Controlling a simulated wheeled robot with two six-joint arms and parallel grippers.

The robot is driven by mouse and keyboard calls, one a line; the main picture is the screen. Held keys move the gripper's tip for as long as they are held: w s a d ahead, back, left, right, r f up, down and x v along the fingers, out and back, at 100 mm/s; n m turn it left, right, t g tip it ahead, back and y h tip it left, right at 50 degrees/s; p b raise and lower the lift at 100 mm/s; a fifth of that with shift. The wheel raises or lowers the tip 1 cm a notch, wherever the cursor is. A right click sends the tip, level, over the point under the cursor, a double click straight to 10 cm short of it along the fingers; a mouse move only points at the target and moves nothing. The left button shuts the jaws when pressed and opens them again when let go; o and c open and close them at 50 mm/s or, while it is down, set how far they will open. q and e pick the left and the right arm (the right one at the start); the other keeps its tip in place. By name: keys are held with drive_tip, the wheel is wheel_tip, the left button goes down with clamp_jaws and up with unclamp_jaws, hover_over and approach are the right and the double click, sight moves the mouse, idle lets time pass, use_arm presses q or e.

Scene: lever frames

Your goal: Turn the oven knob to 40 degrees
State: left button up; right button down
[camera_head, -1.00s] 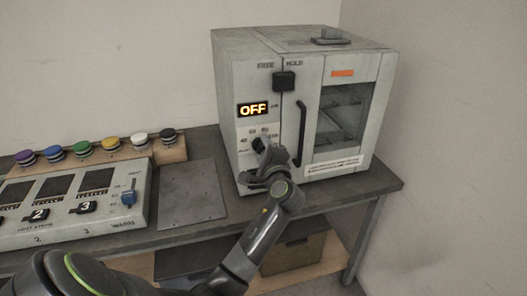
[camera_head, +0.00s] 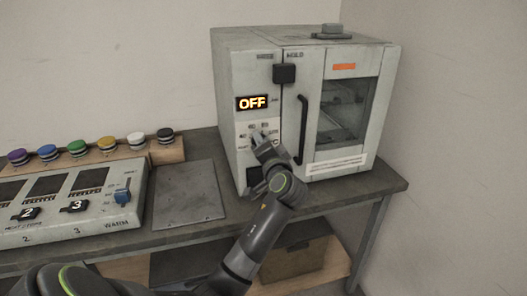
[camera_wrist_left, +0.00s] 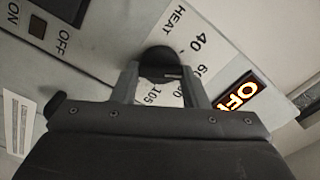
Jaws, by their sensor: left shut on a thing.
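The oven (camera_head: 345,160) is a grey-white box at the back right of the bench, and its display (camera_head: 252,103) reads OFF. My left gripper (camera_head: 258,137) is at the knob on the oven's left panel and mostly covers it in the head view. In the left wrist view the dark round knob (camera_wrist_left: 160,62) sits between the two fingers of the left gripper (camera_wrist_left: 160,78), which is shut on it. Printed marks HEAT, 40, 60 and 105 show around the knob, some partly covered. My right gripper is not in view.
A black block (camera_head: 284,74) sits at the top of the oven front, with a dark door handle (camera_head: 301,130) below it. A control panel (camera_head: 70,205) and a row of coloured buttons (camera_head: 107,143) stand to the left. A flat grey plate (camera_head: 188,192) lies between.

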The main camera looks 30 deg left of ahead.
use_arm(q)
drive_tip(key=n+b, duration=0.4)
drive_tip(key=n, duration=0.3)
drive_tip(key=shift+a+r+n, duration=0.1)
drive_tip(key=shift+n, duration=0.2)
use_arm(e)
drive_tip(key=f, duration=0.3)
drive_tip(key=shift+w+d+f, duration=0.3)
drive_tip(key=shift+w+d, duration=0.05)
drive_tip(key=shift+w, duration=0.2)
use_arm(q)
drive_tip(key=o, duration=1)
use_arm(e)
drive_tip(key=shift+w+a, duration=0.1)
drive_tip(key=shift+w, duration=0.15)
use_arm(q)
drive_tip(key=shift+s, duration=0.1)
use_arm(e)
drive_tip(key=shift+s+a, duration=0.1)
